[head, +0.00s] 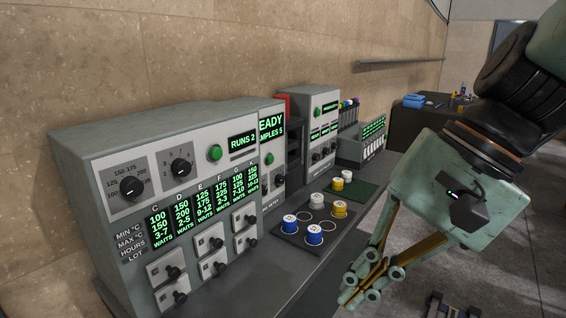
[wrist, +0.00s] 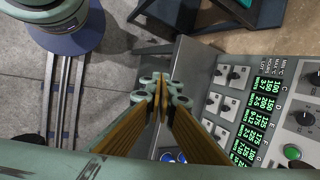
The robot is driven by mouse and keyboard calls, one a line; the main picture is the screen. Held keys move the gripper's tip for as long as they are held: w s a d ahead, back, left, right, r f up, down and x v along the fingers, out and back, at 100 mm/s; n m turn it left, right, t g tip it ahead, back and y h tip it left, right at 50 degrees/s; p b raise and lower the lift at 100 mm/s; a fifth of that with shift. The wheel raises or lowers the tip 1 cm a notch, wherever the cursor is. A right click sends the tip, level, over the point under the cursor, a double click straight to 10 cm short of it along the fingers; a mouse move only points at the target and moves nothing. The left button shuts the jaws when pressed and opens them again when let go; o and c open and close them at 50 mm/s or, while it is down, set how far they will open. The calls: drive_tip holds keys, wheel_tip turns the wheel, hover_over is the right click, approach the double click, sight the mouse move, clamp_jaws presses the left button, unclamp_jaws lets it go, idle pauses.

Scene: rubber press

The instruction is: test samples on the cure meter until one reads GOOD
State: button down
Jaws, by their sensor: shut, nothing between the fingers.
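My gripper (head: 358,284) hangs right of the bench with its fingers shut and empty. It also shows shut in the wrist view (wrist: 160,92). The cure meter (head: 266,182) seems to be the narrow unit behind the front panel; its partly hidden display reads "…EADY" and "…MPLES 5". A dark tray (head: 289,239) holds two blue samples (head: 289,224) (head: 314,235), a white one (head: 316,200) and a yellowish one (head: 340,209), with empty rings among them. No GOOD reading is visible.
Another instrument (head: 322,110) and a rack (head: 366,140) stand farther back. A dark far table (head: 430,125) holds a blue item.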

sight(272, 160)
drive_tip(key=w+a+r+m+y+p, duration=0.15)
drive_tip(key=w+a+m+y, duration=0.35)
drive_tip(key=w, duration=0.7)
drive_tip(key=w+a+r+m+y+p, duration=0.1)
drive_tip(key=w+a+m+y+p, duration=0.2)
drive_tip(key=w+a, duration=0.65)
drive_tip(key=w+d+f+m+t, duration=0.2)
drive_tip(key=w+d+m+t, duration=0.1)
drive_tip(key=w, duration=0.6)
drive_tip(key=w+d+f+m+t+y+p, duration=0.1)
drive_tip(key=w+d+f+m+t, duration=0.2)
drive_tip(key=w, duration=0.7)
drive_tip(key=w+d+f+m+t, duration=0.3)
drive_tip(key=w+m, duration=0.2)
drive_tip(key=w, duration=0.5)
drive_tip(key=shift+w+d+f+m+y, duration=0.15)
drive_tip(key=shift+d+m+y, duration=0.25)
drive_tip(key=shift+w+a, duration=0.1)
drive_tip(key=shift+a, duration=0.1)
drive_tip(key=shift+b+x, duration=0.8)
drive_tip(key=shift+x, duration=6)
drive_tip(key=shift+w, duration=0.15)
